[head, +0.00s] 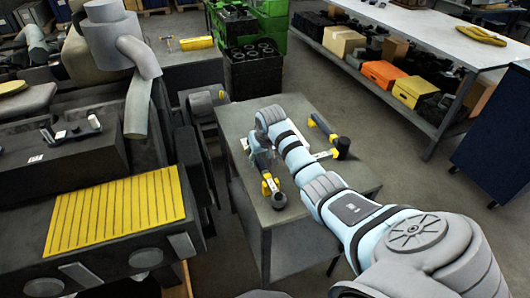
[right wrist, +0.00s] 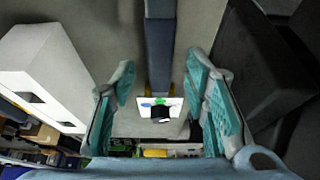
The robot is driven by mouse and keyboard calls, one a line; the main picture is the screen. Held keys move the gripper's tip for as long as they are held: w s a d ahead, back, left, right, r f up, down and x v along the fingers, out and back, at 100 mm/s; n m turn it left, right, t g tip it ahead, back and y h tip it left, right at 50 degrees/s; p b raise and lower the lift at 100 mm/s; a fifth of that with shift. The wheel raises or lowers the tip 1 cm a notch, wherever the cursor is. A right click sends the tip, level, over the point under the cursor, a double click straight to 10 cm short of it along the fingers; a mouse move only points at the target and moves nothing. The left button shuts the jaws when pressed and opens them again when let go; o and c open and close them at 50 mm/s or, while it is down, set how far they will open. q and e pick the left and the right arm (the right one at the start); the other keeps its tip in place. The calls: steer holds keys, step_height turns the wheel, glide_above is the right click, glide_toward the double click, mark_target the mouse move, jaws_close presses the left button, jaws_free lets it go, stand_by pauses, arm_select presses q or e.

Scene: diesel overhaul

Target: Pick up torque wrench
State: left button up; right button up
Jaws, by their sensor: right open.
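My right gripper (head: 262,158) is low over the small grey table (head: 305,258) in the head view. In the right wrist view its teal-padded fingers (right wrist: 160,80) are spread apart. A long dark bar (right wrist: 160,45) with yellow edges and a white label (right wrist: 160,106) with coloured marks lies between them, with gaps on both sides. It looks like part of a tool, perhaps the torque wrench. In the head view, a yellow and black tool part (head: 268,184) with a round dark end (head: 279,200) shows just in front of the gripper. My arm hides part of the tabletop. My left gripper is out of view.
Another yellow and black tool (head: 322,127) and a black cylindrical piece (head: 342,144) lie on the table beyond my arm. Green and black crates (head: 254,75) stand behind. A shelf bench (head: 440,40) is at the back right.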

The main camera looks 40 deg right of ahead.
mark_target(259, 160)
steer(key=x, duration=0.2)
steer(key=shift+w+f+b, duration=0.2)
steer(key=shift+f+b, duration=0.15)
steer(key=shift+s+r, duration=0.25)
steer(key=c, duration=0.3)
jaws_close()
arm_select(q)
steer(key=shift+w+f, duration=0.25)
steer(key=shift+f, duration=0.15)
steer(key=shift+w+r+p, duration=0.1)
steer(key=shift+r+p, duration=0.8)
steer(key=shift+p, duration=0.05)
arm_select(e)
step_height(259, 160, up, 20)
steer(key=shift+w, duration=0.1)
